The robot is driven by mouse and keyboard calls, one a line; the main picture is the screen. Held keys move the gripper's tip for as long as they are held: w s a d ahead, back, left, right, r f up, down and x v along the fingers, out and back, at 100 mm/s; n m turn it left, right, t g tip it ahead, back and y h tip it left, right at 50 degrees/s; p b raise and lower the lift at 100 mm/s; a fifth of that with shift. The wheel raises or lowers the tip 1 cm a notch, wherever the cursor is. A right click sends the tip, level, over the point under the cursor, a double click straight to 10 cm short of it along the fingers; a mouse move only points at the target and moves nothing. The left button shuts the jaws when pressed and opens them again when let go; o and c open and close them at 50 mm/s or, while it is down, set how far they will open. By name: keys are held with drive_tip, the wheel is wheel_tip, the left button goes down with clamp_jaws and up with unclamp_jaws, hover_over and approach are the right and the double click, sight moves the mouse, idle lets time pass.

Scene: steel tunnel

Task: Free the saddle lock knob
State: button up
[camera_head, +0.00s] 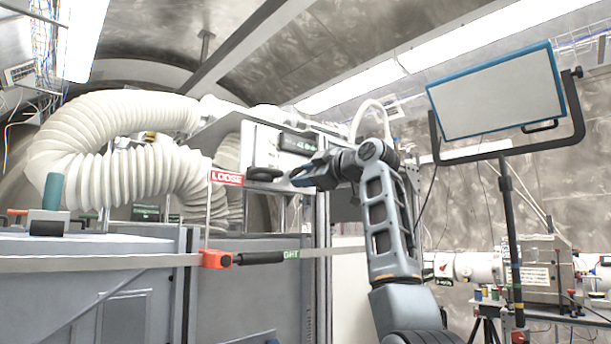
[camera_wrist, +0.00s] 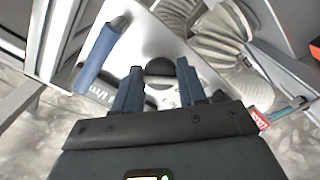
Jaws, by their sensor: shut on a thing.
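The saddle lock knob appears to be the black round knob (camera_head: 264,174) in front of a pale plate near the middle of the head view. In the wrist view the dark knob (camera_wrist: 160,67) shows between my two blue-grey fingertips. My gripper (camera_head: 297,179) reaches in from the right at the knob's height. In the wrist view my gripper (camera_wrist: 159,76) has one finger on each side of the knob and is shut on it. The fingers partly hide the knob's sides, and its stem cannot be made out.
A red LOOSE sign (camera_head: 227,178) stands left of the knob. A large white ribbed hose (camera_head: 120,120) curves at the left. A blue cylinder (camera_wrist: 102,52) is left of the fingers. A blue-framed panel (camera_head: 498,92) stands right.

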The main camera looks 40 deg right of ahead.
drive_tip(key=shift+n+p, duration=0.55)
drive_tip(key=shift+n, duration=3.65)
drive_tip(key=o, duration=1.1)
drive_tip(key=shift+r, duration=0.1)
drive_tip(key=shift+c, duration=0.2)
drive_tip(key=s+b, duration=0.1)
drive_tip(key=s, duration=0.6)
drive_tip(key=shift+s+b, duration=0.3)
drive_tip(key=shift+s, duration=0.1)
drive_tip(key=shift+d, duration=0.1)
